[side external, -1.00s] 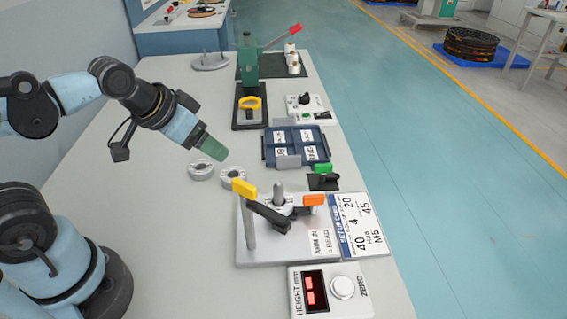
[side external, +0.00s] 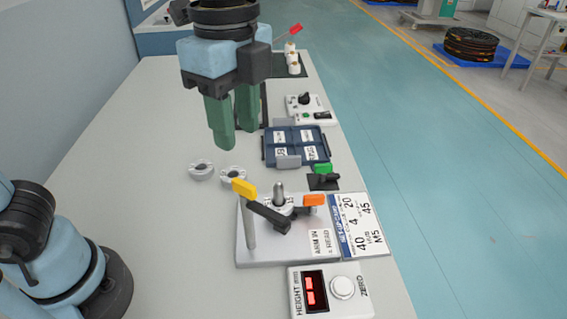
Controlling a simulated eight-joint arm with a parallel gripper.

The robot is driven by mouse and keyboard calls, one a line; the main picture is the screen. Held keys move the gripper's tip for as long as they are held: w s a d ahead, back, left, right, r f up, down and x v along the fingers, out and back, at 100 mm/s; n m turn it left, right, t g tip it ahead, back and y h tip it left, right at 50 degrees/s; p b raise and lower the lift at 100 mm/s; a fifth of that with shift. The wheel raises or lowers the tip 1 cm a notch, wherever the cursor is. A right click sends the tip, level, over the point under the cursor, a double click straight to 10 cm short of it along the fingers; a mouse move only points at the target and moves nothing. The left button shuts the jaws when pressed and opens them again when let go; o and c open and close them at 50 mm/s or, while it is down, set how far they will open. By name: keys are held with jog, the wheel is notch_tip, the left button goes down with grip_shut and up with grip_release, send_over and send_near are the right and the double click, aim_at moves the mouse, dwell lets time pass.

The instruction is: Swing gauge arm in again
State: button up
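The gauge station is a light grey base plate (side external: 250,258) with a silver pin and ring (side external: 279,192) in its middle. A black gauge arm (side external: 268,217) lies across the plate in front of the pin. A yellow tab (side external: 244,189) stands at its left end, above a grey post (side external: 249,228). An orange tab (side external: 313,200) is at the right, near a label reading ARM IN = READ. My gripper (side external: 234,122) points down, behind and left of the station, well above the bench. Its green fingers are apart, with nothing seen between them.
A height readout (side external: 315,293) with red marks and a ZERO button stands in front. A set-up card (side external: 360,225) lies right. Two grey rings (side external: 201,170) lie left of a blue tray (side external: 297,147). A green-handled black clamp (side external: 323,178) stands behind the station.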

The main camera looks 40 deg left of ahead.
aim_at(243, 183)
notch_tip(243, 183, down, 10)
jog(key=shift+r, duration=0.2)
dwell(0.4)
grip_shut()
dwell(1.3)
